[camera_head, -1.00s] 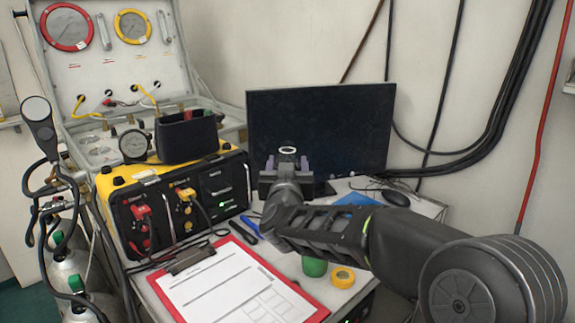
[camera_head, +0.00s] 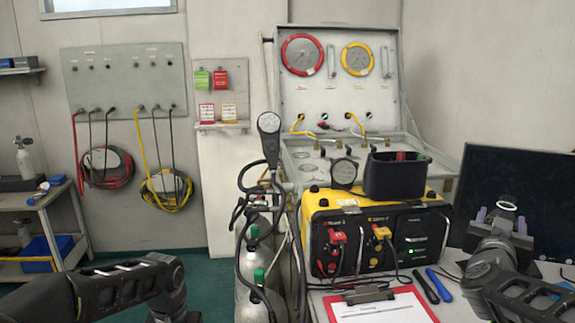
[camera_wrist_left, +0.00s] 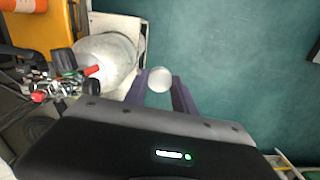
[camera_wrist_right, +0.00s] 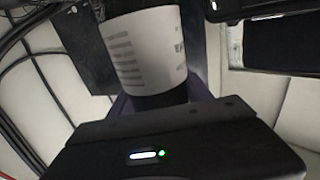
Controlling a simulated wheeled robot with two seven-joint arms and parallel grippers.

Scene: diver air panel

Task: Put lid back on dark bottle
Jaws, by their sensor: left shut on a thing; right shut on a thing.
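My right gripper (camera_head: 502,218) is shut on the dark bottle in front of the monitor. The right wrist view shows the dark bottle (camera_wrist_right: 160,96) with a white label (camera_wrist_right: 144,50) between the fingers. In the head view a pale ring (camera_head: 507,206) shows at the bottle's top; little else of it is visible there. My left gripper (camera_wrist_left: 160,84) is shut on a small round white lid (camera_wrist_left: 159,79), held above the green floor. In the head view only my left arm shows, at lower left; its fingertips and the lid are not visible there.
A yellow-and-black air panel box (camera_head: 375,236) stands on the table with a black bin (camera_head: 395,175) on top. Gas cylinders (camera_head: 256,285) and hoses stand left of it. A red clipboard (camera_head: 385,305) lies in front. The monitor (camera_head: 525,170) is behind my right gripper. Green floor is open at left.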

